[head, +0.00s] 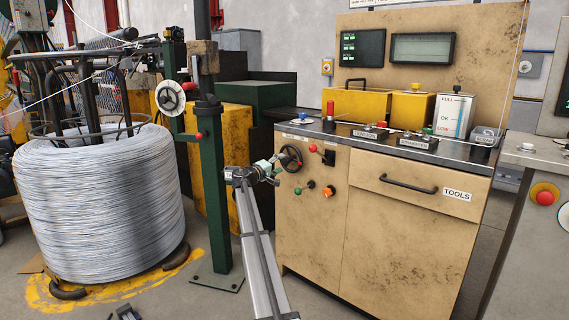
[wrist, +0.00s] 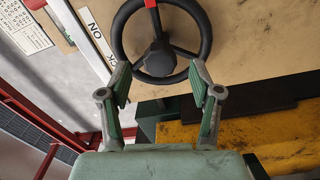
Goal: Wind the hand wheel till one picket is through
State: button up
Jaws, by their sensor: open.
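The black hand wheel (head: 291,157) is on the front of the tan cabinet, near its upper left. In the wrist view the hand wheel (wrist: 158,60) shows its round rim, dark hub and spokes, with a red part at the top. My gripper (head: 268,168) is just left of the wheel in the head view. In the wrist view my gripper (wrist: 160,74) is open, its two fingers apart on either side of the hub's lower part, with nothing held. I cannot tell whether the fingers touch the wheel. I cannot make out a picket.
A red-knobbed lever (head: 313,148) and several coloured knobs sit right of and below the wheel. The tan cabinet (head: 400,240) has a drawer marked TOOLS. A big wire coil (head: 100,200) and a green post (head: 213,200) stand to the left.

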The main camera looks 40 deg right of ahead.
jog(key=a, duration=0.7)
jog(key=shift+s+a, duration=0.25)
jog(key=shift+s, duration=0.1)
jog(key=shift+f, duration=0.1)
